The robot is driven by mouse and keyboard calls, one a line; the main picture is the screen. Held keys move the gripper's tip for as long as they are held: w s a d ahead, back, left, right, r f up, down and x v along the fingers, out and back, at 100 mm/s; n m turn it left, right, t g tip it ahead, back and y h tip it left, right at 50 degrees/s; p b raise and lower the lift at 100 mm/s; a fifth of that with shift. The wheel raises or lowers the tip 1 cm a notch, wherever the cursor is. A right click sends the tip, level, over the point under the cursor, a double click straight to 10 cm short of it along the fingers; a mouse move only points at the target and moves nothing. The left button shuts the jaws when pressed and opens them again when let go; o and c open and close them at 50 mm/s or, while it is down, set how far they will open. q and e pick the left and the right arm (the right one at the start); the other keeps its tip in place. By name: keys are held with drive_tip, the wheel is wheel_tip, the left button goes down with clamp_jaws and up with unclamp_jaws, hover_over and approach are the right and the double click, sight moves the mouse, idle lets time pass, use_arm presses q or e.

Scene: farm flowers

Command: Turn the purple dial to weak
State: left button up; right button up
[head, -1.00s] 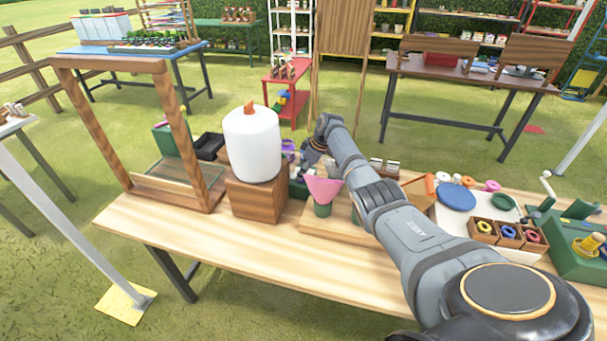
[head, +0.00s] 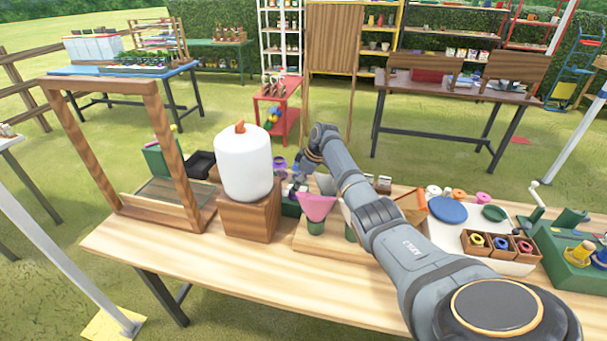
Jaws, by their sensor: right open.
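A small purple part (head: 280,166), which looks like the dial, shows just right of the white tank (head: 243,165) on its wooden block (head: 249,218). It is small and partly hidden, and its setting and any marks cannot be read. My right gripper (head: 295,190) is close to it, on its lower right, pointing down at the far side of the table. The gripper is open; its fingers are small and partly hidden behind the pink funnel (head: 317,206). I cannot tell whether it touches the purple part. My left gripper is out of view.
A wooden frame (head: 165,130) stands left of the tank, with a black tray (head: 201,164) behind. Right of my arm are a blue disc (head: 448,210), a box of coloured rings (head: 497,245) and a green crank machine (head: 570,260). The table's front left is clear.

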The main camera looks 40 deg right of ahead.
drive_tip(key=v, duration=0.9)
drive_tip(key=shift+r, duration=0.15)
drive_tip(key=shift+s+d, duration=0.1)
